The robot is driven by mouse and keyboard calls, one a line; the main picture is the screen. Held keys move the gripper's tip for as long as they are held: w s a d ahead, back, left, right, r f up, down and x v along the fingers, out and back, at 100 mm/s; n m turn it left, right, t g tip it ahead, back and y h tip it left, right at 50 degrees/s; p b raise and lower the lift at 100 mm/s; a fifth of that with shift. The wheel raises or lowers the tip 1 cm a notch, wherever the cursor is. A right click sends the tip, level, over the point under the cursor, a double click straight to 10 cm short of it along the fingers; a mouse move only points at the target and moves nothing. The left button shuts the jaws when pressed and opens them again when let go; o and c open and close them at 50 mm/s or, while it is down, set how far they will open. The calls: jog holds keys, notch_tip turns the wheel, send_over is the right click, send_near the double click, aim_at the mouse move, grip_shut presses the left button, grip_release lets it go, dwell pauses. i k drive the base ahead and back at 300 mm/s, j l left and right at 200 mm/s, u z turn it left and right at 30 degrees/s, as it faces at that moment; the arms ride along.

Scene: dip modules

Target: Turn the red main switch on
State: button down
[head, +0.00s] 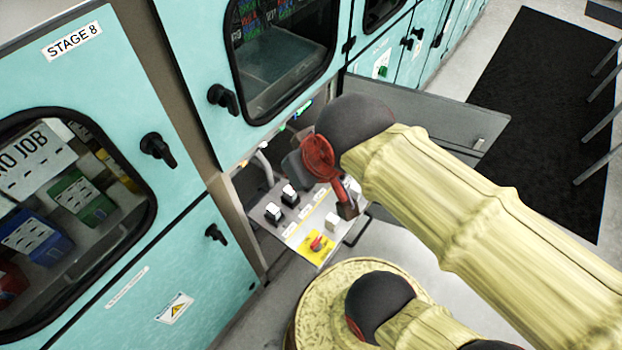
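The red main switch (318,243) is a small red knob on a yellow plate (315,252), at the near end of a white control panel (291,224) in the open lower cabinet. My gripper (346,207), red and dark grey, hangs over the right side of the panel, up and to the right of the red switch in the picture. It looks apart from the switch. My sleeved arm comes in from the right. The gripper is seen edge-on and partly behind my wrist, so its finger opening is hidden. No held object is visible.
Black switches (289,194) and a white box (332,221) also sit on the panel. An open grey door (430,115) stands to the right behind my arm. Teal cabinets with black handles (222,98) line the left and back. A black mat (545,110) covers floor at right.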

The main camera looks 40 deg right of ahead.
aim_at(314, 244)
jog(key=k+l+u, duration=0.1)
jog(key=k+l, duration=0.2)
jog(key=l, duration=0.15)
jog(key=k+j+z, duration=0.1)
jog(key=z, duration=1.05)
